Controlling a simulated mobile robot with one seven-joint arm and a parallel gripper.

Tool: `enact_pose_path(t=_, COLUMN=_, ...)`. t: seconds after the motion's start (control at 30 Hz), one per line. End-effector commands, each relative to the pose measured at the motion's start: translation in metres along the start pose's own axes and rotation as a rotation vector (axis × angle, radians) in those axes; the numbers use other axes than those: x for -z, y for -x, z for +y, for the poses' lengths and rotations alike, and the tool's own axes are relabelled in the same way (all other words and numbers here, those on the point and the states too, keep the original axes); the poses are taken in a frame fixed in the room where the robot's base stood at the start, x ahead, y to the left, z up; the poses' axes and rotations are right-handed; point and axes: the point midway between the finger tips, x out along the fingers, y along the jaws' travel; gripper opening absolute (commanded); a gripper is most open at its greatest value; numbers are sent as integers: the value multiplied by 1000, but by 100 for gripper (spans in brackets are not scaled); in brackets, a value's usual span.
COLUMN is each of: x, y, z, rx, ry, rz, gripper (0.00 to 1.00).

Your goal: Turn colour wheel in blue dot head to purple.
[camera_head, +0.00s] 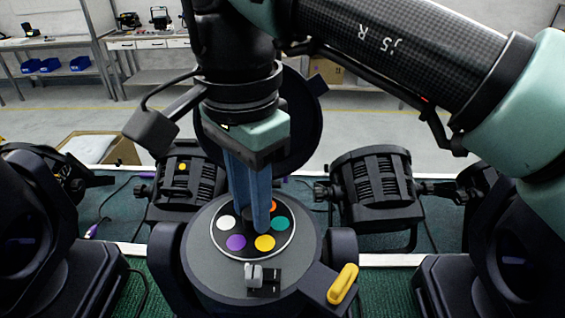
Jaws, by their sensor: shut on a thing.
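The head in front of me has an open round housing (205,262) with a colour wheel (214,238) on top. The wheel shows white (227,223), purple (236,242), yellow (264,243), teal (281,224) and orange (273,206) dots. Purple is at the lower left of the wheel. My gripper (253,222) points straight down with its blue fingers at the wheel's centre, shut on what looks like a dark central knob, mostly hidden by the fingers. The fingers and arm hide the far side of the wheel. I cannot see a blue dot marking on this head.
A grey switch (254,273) and a yellow handle (343,284) are on the front of the head. A can with a yellow dot (183,189) stands behind left, another can (371,187) behind right. Dark fixtures flank both sides. A cardboard box (100,148) is at left.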

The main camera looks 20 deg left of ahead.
Motion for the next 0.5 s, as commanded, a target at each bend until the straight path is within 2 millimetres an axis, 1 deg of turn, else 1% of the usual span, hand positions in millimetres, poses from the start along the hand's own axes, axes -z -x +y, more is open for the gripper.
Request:
enact_pose_path(t=0.2, x=0, y=2, z=-1, rx=6, ry=193, rz=2, gripper=0)
enact_pose_path(t=0.5, x=0, y=2, z=-1, rx=6, ry=395, rz=4, gripper=0)
